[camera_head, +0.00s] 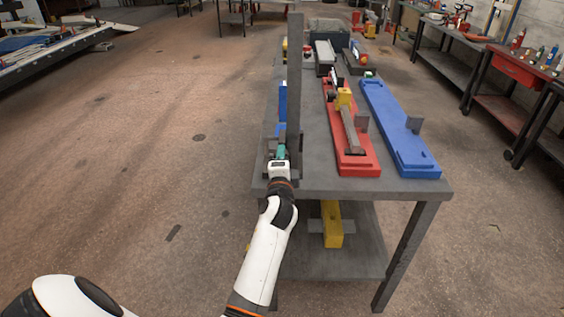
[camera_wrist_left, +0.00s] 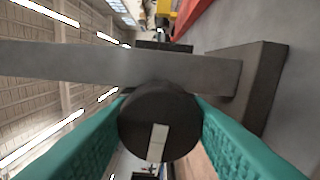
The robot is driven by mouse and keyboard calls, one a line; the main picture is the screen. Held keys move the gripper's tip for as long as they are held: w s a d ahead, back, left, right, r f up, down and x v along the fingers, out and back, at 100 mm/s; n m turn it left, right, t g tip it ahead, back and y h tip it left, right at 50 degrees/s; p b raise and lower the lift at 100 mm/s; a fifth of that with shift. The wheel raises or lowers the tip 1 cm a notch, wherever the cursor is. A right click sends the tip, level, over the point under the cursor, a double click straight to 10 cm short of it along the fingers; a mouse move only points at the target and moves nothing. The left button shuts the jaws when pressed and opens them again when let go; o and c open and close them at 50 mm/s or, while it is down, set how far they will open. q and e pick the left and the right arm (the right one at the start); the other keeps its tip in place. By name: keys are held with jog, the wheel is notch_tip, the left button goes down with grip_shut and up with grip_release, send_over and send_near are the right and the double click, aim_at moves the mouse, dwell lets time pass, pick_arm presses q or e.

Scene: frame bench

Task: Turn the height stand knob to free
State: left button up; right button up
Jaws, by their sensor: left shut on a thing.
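The height stand (camera_head: 294,85) is a tall dark grey post standing near the left edge of the bench. Its knob (camera_wrist_left: 158,124) is a round dark disc with a pale mark in the left wrist view, the mark pointing roughly up and down there. My left gripper (camera_head: 281,152) has its green fingers on either side of the knob and is shut on it. In the left wrist view the post (camera_wrist_left: 120,66) runs across behind the knob, and the stand's base block (camera_wrist_left: 262,90) is at the right. The knob is hidden in the head view. My right gripper is not in view.
A red fixture (camera_head: 362,165) with a yellow clamp (camera_head: 344,98) and a blue fixture (camera_head: 395,125) lie on the bench (camera_head: 400,188) right of the stand. A yellow part (camera_head: 332,225) is on the lower shelf. The floor left of the bench is clear.

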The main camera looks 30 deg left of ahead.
pick_arm(q)
jog(key=shift+n, duration=0.7)
jog(key=o, duration=1)
